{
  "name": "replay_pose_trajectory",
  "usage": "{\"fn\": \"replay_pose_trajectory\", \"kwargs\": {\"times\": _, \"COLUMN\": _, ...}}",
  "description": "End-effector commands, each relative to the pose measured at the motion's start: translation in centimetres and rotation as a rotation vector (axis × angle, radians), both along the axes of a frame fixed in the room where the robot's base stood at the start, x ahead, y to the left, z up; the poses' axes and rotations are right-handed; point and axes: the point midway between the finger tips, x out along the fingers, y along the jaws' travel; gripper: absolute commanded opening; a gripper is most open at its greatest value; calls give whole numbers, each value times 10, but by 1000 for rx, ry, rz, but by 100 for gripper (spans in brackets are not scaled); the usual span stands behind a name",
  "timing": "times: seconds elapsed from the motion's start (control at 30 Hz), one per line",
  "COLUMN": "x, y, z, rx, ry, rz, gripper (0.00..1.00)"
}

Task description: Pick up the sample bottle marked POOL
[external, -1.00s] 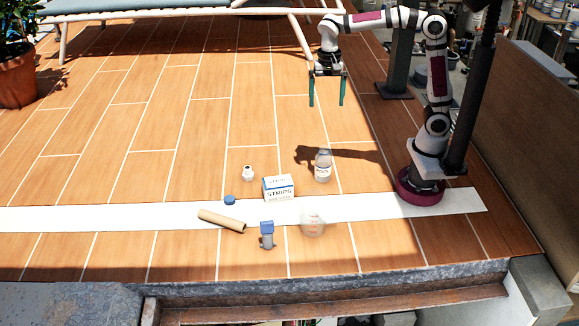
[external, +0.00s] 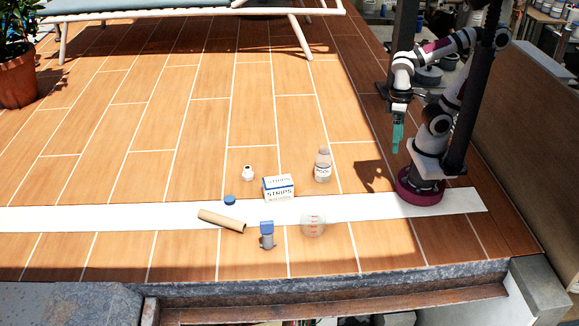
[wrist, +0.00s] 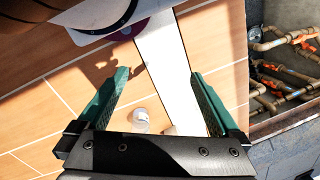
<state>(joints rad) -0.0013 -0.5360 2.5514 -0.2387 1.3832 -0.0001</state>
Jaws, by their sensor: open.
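A clear sample bottle (external: 322,168) with a white label stands upright on the wooden deck, right of the strips box. The label print is too small to read for certain. My gripper (external: 397,148) hangs in the air to the right of the bottle, near my base, with nothing in it. In the wrist view my gripper (wrist: 160,74) shows its two green fingers spread wide. What looks like the same bottle (wrist: 140,116) lies low between the fingers in that view, partly cut off by the gripper body.
A white-and-blue strips box (external: 279,189), a clear measuring cup (external: 313,226), a cardboard tube (external: 221,220), a blue-topped item (external: 267,236), a blue cap (external: 230,200) and a small white item (external: 248,173) lie around the white strip (external: 120,218). A dark post (external: 475,90) stands beside my arm. The deck behind the bottle is clear.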

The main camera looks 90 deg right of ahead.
Motion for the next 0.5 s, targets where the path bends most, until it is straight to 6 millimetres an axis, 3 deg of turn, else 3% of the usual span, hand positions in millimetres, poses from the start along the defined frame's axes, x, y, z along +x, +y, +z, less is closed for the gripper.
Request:
{"fn": "replay_pose_trajectory", "kwargs": {"times": 0.07, "x": 5, "y": -10, "z": -6, "rx": -65, "ry": 72, "rz": 119, "gripper": 100}}
{"fn": "replay_pose_trajectory", "kwargs": {"times": 0.17, "x": 25, "y": -34, "z": -20, "rx": -227, "ry": 237, "rz": 439, "gripper": 100}}
{"fn": "replay_pose_trajectory", "kwargs": {"times": 0.3, "x": 81, "y": -60, "z": -54, "rx": -480, "ry": 520, "rz": 1017, "gripper": 100}}
{"fn": "replay_pose_trajectory", "kwargs": {"times": 0.4, "x": 128, "y": -60, "z": -88, "rx": -638, "ry": 721, "rz": 1417, "gripper": 100}}
{"fn": "replay_pose_trajectory", "kwargs": {"times": 0.5, "x": 160, "y": -51, "z": -119, "rx": -746, "ry": 868, "rz": 1695, "gripper": 100}}
